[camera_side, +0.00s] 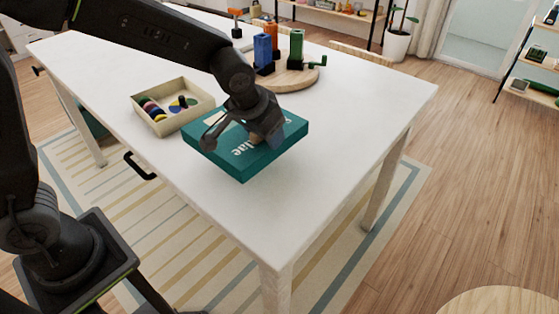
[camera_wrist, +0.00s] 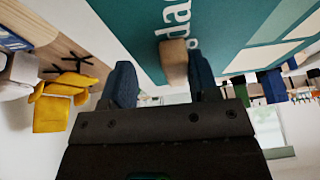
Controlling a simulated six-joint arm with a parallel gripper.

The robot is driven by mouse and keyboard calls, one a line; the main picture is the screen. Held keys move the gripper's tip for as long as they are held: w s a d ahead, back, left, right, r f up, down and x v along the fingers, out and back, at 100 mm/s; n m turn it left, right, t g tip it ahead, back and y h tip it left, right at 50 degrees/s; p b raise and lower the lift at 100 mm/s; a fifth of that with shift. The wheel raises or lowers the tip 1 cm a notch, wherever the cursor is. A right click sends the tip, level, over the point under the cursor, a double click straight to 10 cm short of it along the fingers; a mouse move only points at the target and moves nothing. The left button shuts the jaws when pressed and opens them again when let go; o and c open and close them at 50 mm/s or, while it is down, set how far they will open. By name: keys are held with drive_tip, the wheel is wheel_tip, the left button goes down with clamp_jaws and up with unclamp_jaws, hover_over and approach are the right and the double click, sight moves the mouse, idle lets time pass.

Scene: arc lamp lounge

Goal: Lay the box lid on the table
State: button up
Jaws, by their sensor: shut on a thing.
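The box lid (camera_side: 245,150) is a flat teal slab with white lettering. In the side view it lies level over the near part of the white table (camera_side: 330,120); I cannot tell whether it touches the top. My gripper (camera_side: 262,138) is over the lid, shut on its small wooden knob. In the wrist view the lid (camera_wrist: 225,25) fills the upper part, and the knob (camera_wrist: 173,62) sits between the two fingertips of my gripper (camera_wrist: 165,80). The open cream box (camera_side: 205,101) stands behind and left of the lid, with coloured discs inside.
A round wooden board (camera_side: 295,80) behind the lid carries blue, green and orange upright pieces. A red-topped item (camera_side: 236,20) stands farther back. The table's right part is clear. A dark handle (camera_side: 138,166) juts from the table's front side.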

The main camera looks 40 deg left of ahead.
drive_tip(key=shift+w+d+f, duration=0.15)
drive_tip(key=shift+d+f, duration=0.5)
drive_tip(key=shift+f, duration=0.45)
drive_tip(key=shift+w+d+f, duration=0.1)
drive_tip(key=shift+d+f, duration=0.6)
drive_tip(key=shift+f, duration=0.35)
drive_tip(key=shift+w+d+f, duration=0.15)
drive_tip(key=shift+d+f, duration=0.5)
drive_tip(key=shift+f, duration=0.45)
drive_tip(key=shift+f, duration=0.1)
drive_tip(key=o, duration=1.3)
drive_tip(key=shift+c, duration=0.2)
